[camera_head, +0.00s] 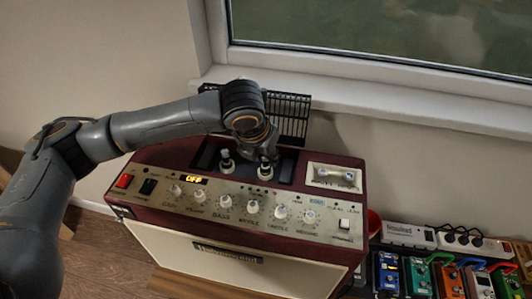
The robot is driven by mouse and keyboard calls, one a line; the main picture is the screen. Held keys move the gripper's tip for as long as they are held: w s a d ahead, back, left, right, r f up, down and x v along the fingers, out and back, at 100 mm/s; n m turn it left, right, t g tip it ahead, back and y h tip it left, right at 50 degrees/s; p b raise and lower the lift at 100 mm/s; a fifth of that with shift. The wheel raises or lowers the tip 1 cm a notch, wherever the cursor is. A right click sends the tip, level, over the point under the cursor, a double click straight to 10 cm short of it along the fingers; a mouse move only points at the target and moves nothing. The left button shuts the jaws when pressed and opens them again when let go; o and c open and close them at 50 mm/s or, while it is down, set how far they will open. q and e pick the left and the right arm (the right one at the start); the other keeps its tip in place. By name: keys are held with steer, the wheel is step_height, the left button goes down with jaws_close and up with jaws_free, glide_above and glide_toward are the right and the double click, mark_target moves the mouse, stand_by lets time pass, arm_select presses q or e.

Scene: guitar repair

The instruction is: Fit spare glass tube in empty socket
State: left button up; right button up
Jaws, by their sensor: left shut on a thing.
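A dark red amplifier (140,190) stands below the window, with a recessed dark opening in its top. One small tube with a pale base (226,162) stands upright in the left part of the opening. My left gripper (264,155) points down over the right part and is shut on a glass tube (265,171). Only the pale lower end of that tube shows; I cannot tell whether it is seated in a socket. A pale tray (318,180) on the amplifier's top right holds a small silvery, tube-like object (347,177). My right gripper is out of view.
A black wire grille (292,108) stands upright behind the opening, close to the gripper. Pedals (417,276) and a power strip (408,234) lie at the right.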

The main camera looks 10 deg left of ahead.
arm_select(q)
steer(key=shift+f, duration=0.25)
steer(key=o, duration=1.3)
steer(key=shift+o, duration=0.2)
steer(key=shift+r, duration=0.15)
step_height(320, 180, up, 8)
steer(key=p, duration=0.9)
